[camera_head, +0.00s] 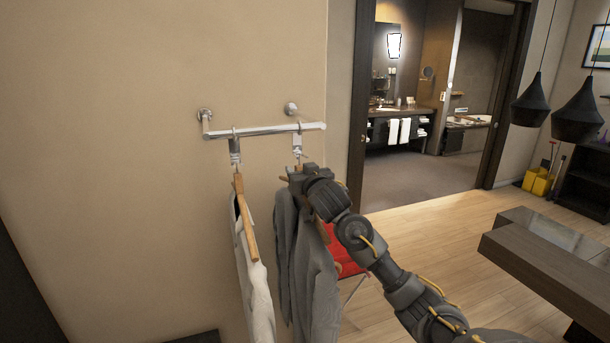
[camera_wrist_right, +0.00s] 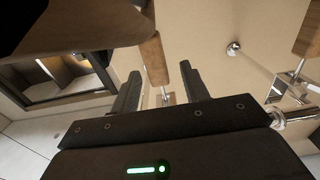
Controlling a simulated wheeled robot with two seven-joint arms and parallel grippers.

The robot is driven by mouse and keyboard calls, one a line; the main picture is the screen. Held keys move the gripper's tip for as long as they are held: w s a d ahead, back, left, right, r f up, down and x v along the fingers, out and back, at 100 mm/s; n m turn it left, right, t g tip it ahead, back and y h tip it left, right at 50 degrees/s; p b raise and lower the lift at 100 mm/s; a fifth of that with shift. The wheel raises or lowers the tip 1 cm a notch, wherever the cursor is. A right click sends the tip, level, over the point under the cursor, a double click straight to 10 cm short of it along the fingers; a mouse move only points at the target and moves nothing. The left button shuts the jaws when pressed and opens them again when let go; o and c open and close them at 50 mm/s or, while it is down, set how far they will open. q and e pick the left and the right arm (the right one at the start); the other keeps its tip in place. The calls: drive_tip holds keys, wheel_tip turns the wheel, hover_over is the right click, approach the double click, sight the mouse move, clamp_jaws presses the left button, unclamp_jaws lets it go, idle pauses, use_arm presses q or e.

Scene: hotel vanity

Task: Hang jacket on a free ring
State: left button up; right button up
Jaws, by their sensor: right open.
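The grey jacket (camera_head: 300,262) hangs down on a wooden hanger below the right ring (camera_head: 298,153) of the wall rail (camera_head: 265,131). My right gripper (camera_head: 294,173) is at the top of this hanger, just below the ring, and hides most of the hanger. In the right wrist view, the open fingers (camera_wrist_right: 162,88) stand on either side of the wooden hanger (camera_wrist_right: 154,60), with a gap between them. I cannot tell whether the hook sits fully in the ring. My left gripper is out of view.
A white garment (camera_head: 256,285) on another wooden hanger (camera_head: 245,215) occupies the left ring (camera_head: 235,150). A red chair (camera_head: 343,255) stands behind my right arm. A dark table (camera_head: 545,262) is at the right. The wall left of the rail is bare.

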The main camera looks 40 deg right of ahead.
drive_tip(key=b+v, duration=0.1)
drive_tip(key=v, duration=0.8)
drive_tip(key=shift+r, duration=0.2)
drive_tip(key=shift+v, duration=0.8)
drive_tip(key=shift+d+f, duration=0.1)
